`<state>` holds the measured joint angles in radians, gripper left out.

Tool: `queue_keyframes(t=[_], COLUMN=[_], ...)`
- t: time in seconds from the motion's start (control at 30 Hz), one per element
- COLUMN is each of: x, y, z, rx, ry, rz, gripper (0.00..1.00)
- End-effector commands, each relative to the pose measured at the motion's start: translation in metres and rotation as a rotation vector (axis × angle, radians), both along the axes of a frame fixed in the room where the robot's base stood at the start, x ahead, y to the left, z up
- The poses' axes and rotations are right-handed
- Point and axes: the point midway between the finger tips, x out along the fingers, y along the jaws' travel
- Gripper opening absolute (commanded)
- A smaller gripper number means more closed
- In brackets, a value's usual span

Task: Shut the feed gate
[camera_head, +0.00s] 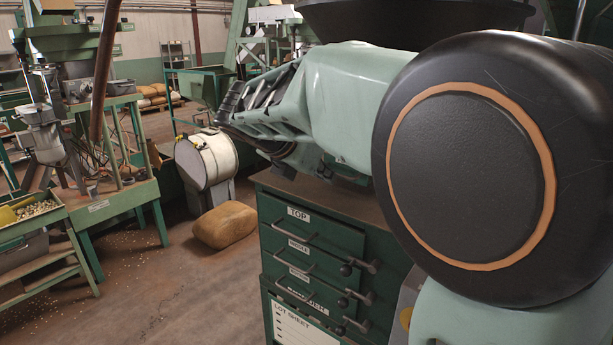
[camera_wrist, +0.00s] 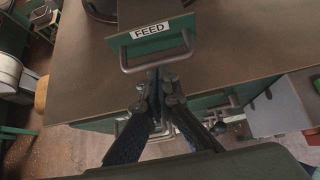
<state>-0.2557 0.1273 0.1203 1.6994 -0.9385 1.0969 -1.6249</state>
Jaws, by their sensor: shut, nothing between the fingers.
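The feed gate (camera_wrist: 153,37) shows at the top of the wrist view as a green front plate with a white FEED label and a grey bar handle (camera_wrist: 158,65). A flat dark slide runs back from the plate toward a dark round body, so the plate stands out from it. My gripper (camera_wrist: 158,78) is shut and empty, its fingertips close to the handle's bar. I cannot tell whether they touch it. In the head view my arm hides the gate.
A brown-topped green cabinet (camera_head: 310,235) with labelled drawers and bar handles stands below. Its top (camera_wrist: 85,75) is clear around the gate. A white drum (camera_head: 207,158) and a brown sack (camera_head: 225,224) are to the left. Green machine stands fill the far left.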

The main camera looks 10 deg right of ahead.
Motion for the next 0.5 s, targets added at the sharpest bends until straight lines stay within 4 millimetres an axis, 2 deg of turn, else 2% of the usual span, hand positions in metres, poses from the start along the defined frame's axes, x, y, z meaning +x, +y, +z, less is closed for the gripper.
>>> queue_keyframes(t=[0.23,0.5], x=[0.007,0.046], y=[-0.008,-0.048], z=[0.003,0.005], rx=[-0.001,-0.001], ry=[0.001,0.003], rz=[-0.004,-0.005], gripper=[0.0,0.0])
